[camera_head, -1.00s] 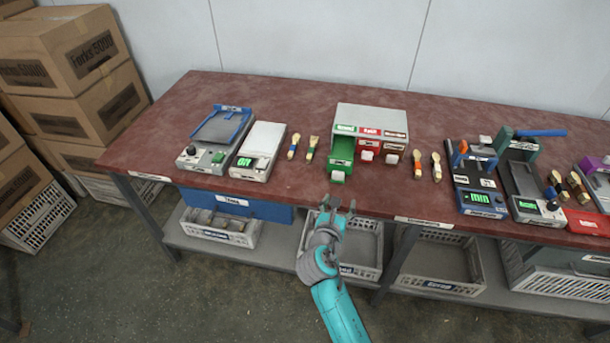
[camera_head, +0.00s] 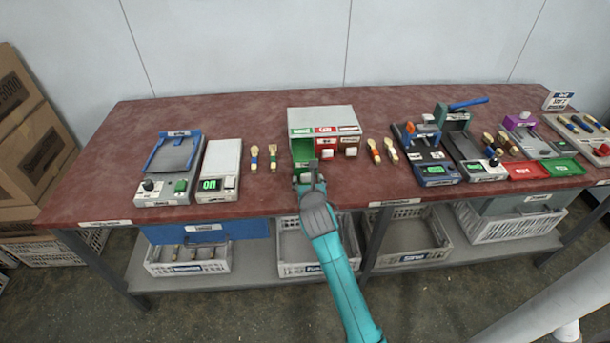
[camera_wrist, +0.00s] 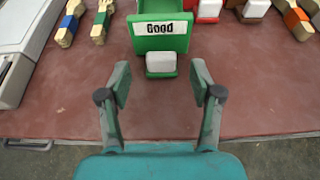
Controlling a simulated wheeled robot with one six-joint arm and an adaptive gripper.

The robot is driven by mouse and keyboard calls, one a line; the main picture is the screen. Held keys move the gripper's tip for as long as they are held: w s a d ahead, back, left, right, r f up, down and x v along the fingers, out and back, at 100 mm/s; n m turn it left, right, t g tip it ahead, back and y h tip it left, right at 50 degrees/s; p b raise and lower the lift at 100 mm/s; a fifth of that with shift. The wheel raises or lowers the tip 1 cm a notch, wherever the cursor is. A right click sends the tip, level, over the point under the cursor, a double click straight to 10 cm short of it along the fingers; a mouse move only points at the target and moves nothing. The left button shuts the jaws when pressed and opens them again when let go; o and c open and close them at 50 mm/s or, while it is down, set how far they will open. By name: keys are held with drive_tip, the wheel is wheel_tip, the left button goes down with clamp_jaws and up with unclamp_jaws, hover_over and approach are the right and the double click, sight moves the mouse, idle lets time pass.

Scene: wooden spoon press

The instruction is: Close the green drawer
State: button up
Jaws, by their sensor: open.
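The green drawer (camera_head: 303,152) is pulled out from the left slot of a grey cabinet (camera_head: 322,116) on the red table. In the wrist view, the drawer front (camera_wrist: 162,42) carries a "Good" label and a white handle (camera_wrist: 161,64). My gripper (camera_wrist: 160,84) is open and empty, in front of the drawer, with its fingers to the left and right of the handle's line and apart from it.
Two closed drawers with white handles, one red (camera_head: 326,147), sit right of the green one. A scale (camera_head: 221,170) stands left. The red tabletop (camera_wrist: 60,100) before the drawer is clear.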

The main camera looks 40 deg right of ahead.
sight(307, 175)
drive_tip(key=shift+x, duration=2.65)
drive_tip(key=shift+s, duration=0.1)
clamp_jaws()
